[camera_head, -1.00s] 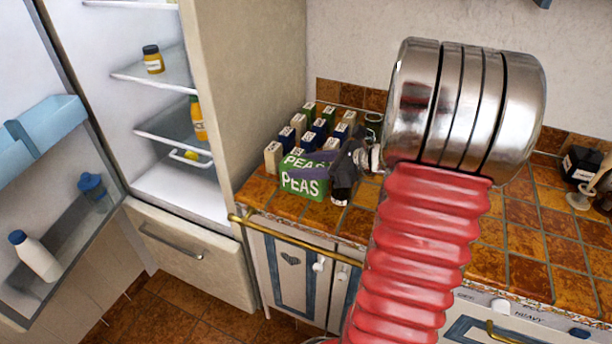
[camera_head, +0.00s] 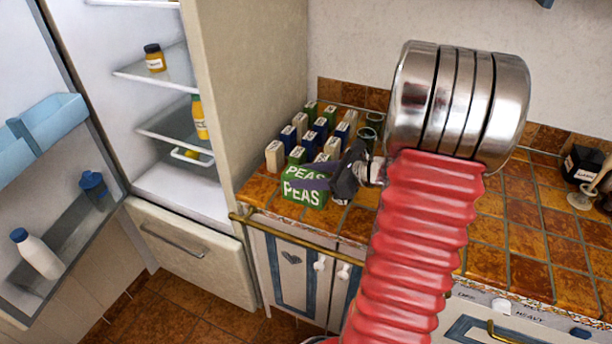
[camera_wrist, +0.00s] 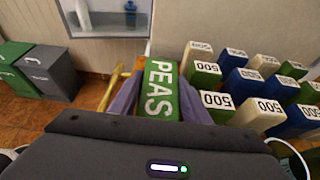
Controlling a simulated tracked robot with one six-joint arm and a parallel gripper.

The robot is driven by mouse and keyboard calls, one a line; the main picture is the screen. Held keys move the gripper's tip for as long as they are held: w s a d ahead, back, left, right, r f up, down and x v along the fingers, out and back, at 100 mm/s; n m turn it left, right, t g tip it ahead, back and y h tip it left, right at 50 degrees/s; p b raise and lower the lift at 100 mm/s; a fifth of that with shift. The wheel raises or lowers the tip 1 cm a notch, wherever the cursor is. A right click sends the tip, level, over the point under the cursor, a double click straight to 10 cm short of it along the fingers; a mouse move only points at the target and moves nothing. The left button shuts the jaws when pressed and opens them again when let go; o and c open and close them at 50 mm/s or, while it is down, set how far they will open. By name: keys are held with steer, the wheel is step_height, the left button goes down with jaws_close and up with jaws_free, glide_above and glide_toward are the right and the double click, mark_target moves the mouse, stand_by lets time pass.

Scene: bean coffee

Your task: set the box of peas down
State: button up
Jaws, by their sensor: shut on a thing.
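The green box of peas (camera_head: 305,188), with white PEAS lettering, is at the front left of the tiled counter (camera_head: 480,262). My gripper (camera_head: 318,176) reaches it from the right, its purple fingers on either side of the box. In the wrist view the box of peas (camera_wrist: 158,88) sits between the two fingers, and my gripper (camera_wrist: 155,98) is shut on it. The box looks upright and at or just above the tiles; I cannot tell whether its base touches them.
Several blue, green and cream cartons (camera_head: 320,128) stand in rows close behind the box. An open fridge (camera_head: 170,100) is at left. A brass rail (camera_head: 300,245) runs along the counter's front edge. Bare tiles lie to the right, beyond my arm.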

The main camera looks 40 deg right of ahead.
steer(key=o, duration=1.4)
steer(key=shift+r, duration=0.1)
steer(key=v, duration=1.2)
steer(key=shift+r, duration=0.1)
